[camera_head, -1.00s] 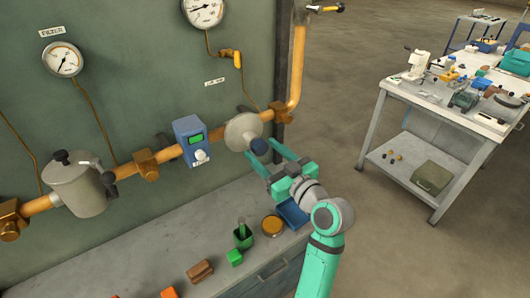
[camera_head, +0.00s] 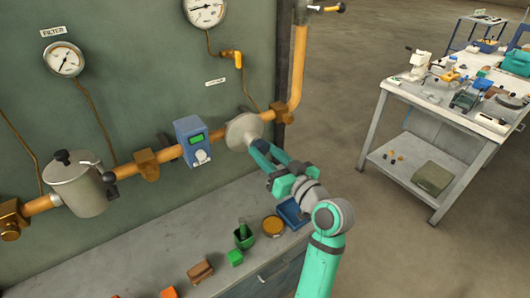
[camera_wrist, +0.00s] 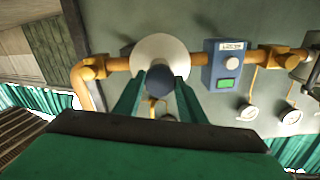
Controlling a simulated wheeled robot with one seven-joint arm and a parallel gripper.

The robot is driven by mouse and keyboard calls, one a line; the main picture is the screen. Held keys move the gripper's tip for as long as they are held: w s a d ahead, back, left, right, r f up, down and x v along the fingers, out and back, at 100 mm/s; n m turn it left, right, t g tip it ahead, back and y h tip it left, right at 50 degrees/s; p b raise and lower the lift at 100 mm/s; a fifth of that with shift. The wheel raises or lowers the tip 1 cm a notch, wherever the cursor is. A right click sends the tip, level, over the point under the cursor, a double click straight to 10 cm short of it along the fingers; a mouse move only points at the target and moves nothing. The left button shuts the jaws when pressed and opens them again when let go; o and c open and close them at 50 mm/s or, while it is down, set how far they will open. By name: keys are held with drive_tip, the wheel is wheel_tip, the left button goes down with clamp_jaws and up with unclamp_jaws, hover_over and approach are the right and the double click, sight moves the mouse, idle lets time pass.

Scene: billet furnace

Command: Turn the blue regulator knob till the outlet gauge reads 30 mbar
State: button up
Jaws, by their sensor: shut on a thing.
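The blue regulator knob (camera_wrist: 159,81) sits at the front of the pale round regulator body (camera_head: 244,130) on the orange pipe. My gripper (camera_head: 257,148) is shut on the knob, with one finger on each side of it in the wrist view (camera_wrist: 159,88). In the head view the fingers hide most of the knob. The upper right gauge (camera_head: 205,10) is cut off by the top edge. Its scale and reading are too small to tell. A second gauge (camera_head: 64,60) hangs at the left under a FILTER label.
A blue box with a green display (camera_head: 193,141) sits on the pipe left of the regulator. A grey filter pot (camera_head: 78,186) is further left. The bench below holds a green cup (camera_head: 243,237), an amber dish (camera_head: 272,226) and several blocks.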

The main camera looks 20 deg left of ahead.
drive_tip(key=m, duration=0.4)
drive_tip(key=shift+d+m, duration=0.15)
drive_tip(key=shift+m, duration=0.25)
drive_tip(key=shift+s+f+m, duration=0.1)
drive_tip(key=shift+m, duration=1.8)
drive_tip(key=o, duration=1)
drive_tip(key=shift+o, duration=0.2)
drive_tip(key=v, duration=1)
drive_tip(key=shift+s+d, duration=0.2)
drive_tip(key=shift+s, duration=0.05)
